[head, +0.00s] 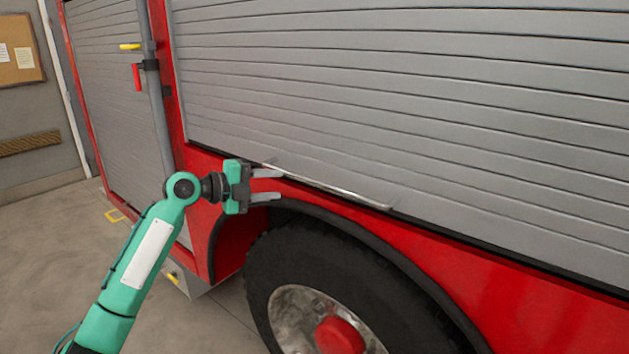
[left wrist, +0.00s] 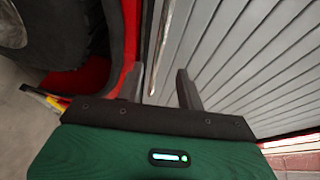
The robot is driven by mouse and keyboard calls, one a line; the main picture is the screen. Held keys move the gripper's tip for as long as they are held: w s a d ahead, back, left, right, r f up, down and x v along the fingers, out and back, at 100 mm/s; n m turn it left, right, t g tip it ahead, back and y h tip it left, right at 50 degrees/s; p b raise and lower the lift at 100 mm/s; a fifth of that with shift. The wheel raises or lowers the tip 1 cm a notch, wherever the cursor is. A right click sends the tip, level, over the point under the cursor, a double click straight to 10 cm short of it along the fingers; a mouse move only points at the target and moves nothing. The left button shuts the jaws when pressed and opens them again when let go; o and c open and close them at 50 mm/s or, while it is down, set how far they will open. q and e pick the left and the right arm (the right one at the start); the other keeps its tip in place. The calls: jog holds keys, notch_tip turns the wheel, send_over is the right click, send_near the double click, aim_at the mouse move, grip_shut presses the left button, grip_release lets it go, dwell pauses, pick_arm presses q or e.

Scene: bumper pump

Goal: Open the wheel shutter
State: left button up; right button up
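The wheel shutter (head: 420,100) is a grey slatted roller shutter above the wheel, and it is down. A thin metal handle bar (head: 335,190) runs along its lower edge. My left gripper (head: 268,186) is open near the left end of the bar, with its fingers pointing right. In the left wrist view the shutter (left wrist: 235,60) fills the right side. The bar (left wrist: 158,45) shows there between the two open fingers (left wrist: 160,88), and whether they touch it cannot be told. My right gripper is in neither view.
The tyre (head: 345,280) with its red hub sits below the shutter under a black-edged red arch. Another grey shutter (head: 115,90) stands to the left, beside a post with red and yellow fittings. Open grey floor (head: 45,240) lies at left.

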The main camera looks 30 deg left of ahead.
aim_at(311, 182)
pick_arm(q)
jog(key=p+x, duration=0.5)
jog(key=x, duration=0.5)
jog(key=shift+w+d+r, duration=0.1)
jog(key=shift+w+d, duration=0.15)
jog(key=shift+w, duration=0.05)
jog(key=shift+w+d, duration=0.3)
jog(key=shift+w, duration=0.15)
grip_shut()
